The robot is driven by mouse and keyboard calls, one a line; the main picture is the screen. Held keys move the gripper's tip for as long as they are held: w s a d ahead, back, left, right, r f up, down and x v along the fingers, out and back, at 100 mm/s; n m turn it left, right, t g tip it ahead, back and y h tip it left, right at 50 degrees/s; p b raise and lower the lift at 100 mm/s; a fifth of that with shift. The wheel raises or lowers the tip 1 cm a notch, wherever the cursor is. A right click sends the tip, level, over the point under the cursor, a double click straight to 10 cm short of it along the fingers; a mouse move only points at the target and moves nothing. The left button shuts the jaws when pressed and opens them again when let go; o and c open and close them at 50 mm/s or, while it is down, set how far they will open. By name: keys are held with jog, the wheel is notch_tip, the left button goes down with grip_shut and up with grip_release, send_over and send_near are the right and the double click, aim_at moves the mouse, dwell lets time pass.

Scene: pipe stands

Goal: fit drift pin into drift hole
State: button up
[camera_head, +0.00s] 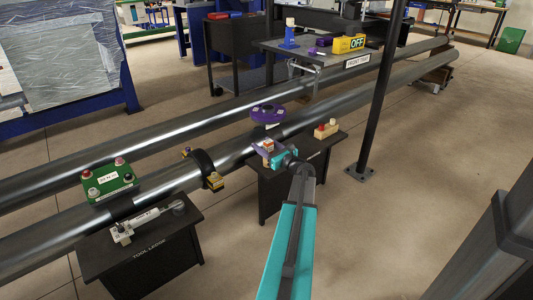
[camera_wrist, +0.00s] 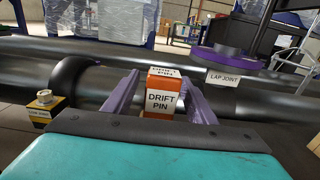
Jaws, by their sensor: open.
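The drift pin block, orange with a white "DRIFT PIN" label, stands upright between my gripper's purple fingers in the wrist view (camera_wrist: 162,97). In the head view the drift pin (camera_head: 267,145) is small and partly hidden by my gripper (camera_head: 268,150). My gripper also shows in the wrist view (camera_wrist: 160,100), open, with a finger on each side of the pin. I cannot tell whether the fingers touch it. A purple ring flange (camera_head: 268,115) labelled "LAP JOINT" (camera_wrist: 223,77) is by the pipes behind. I cannot tell which opening is the drift hole.
Two long grey pipes (camera_head: 330,108) run across behind the gripper. A tool ledge (camera_head: 150,262) is at lower left, below a green box (camera_head: 109,181). A black post (camera_head: 379,100) rises at right.

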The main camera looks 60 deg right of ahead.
jog(key=shift+x, duration=0.8)
jog(key=shift+c, duration=0.6)
jog(key=c, duration=1.2)
jog(key=shift+r, duration=0.15)
notch_tip(320, 180, up, 10)
jog(key=p, duration=0.3)
jog(key=shift+p, duration=0.4)
